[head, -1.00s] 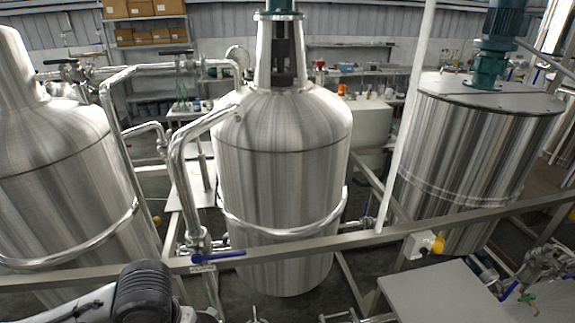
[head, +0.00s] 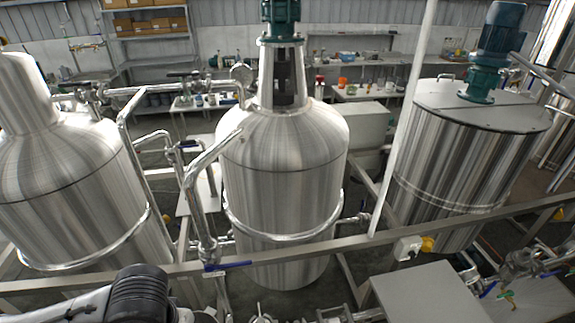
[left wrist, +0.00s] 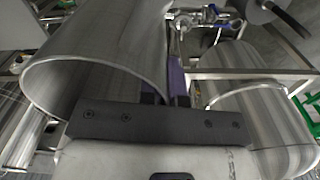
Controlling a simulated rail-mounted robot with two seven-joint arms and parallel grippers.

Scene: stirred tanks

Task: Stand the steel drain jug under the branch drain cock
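In the head view the left hand is out of sight. A small green-handled cock (head: 507,297) hangs below pipework at the lower right, possibly the branch drain cock. My right gripper is not seen.
Three steel tanks stand in a row: left (head: 65,180), middle (head: 283,165), right (head: 465,150). A steel frame rail (head: 330,246) crosses in front. A blue-lever valve (head: 228,266) is by the middle tank. A bare grey tabletop (head: 425,293) lies at the lower right.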

